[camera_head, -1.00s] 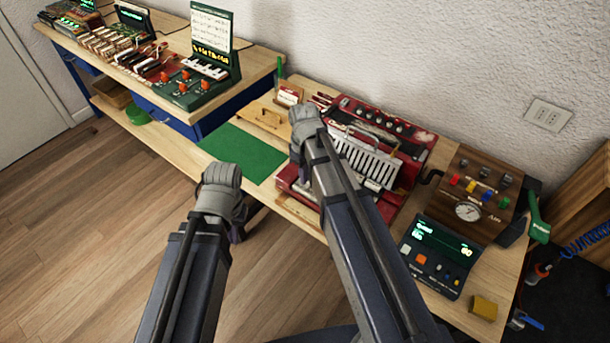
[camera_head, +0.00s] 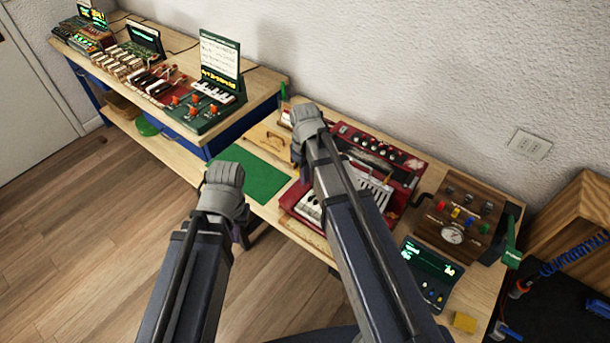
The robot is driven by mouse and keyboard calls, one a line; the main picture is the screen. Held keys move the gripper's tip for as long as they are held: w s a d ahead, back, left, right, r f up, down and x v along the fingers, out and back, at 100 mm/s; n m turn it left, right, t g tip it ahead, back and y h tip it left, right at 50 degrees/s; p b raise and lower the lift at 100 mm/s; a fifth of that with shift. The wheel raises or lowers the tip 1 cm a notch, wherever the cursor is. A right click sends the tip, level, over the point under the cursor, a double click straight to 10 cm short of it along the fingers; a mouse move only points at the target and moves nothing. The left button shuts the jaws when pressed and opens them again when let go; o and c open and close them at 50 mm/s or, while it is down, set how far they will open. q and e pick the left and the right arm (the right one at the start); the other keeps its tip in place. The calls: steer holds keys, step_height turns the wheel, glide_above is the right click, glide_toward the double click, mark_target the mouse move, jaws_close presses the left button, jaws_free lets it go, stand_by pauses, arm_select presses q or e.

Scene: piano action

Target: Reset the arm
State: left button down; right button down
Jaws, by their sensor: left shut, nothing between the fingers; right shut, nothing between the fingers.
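My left gripper (camera_head: 224,185) is at the end of the arm on the left, in front of the bench edge, beside the green mat (camera_head: 262,176). My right gripper (camera_head: 308,122) is further back and to the right, in front of the red keyboard instrument (camera_head: 408,165) from this viewpoint. Both grippers look shut and empty; their grey wrists hide most of the fingers. My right forearm covers the middle of the red instrument. White keys show on both sides of that forearm.
A wooden box with a gauge (camera_head: 453,233), a dark console (camera_head: 430,270) and a yellow block (camera_head: 464,322) are on the bench at right. Several small keyboards and a green one with a music sheet (camera_head: 218,60) stand on the left bench. Open floor (camera_head: 80,240) is at left.

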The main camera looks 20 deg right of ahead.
stand_by(0.8)
steer(key=s+a+m, duration=0.2)
steer(key=s+a, duration=0.3)
steer(key=s, duration=0.2)
steer(key=s+a+m+h, duration=0.1)
steer(key=s+a, duration=0.4)
steer(key=s, duration=0.2)
steer(key=shift+s+f+m+b, duration=0.25)
steer(key=shift+f+m+b, duration=0.05)
steer(key=shift+m+b, duration=0.1)
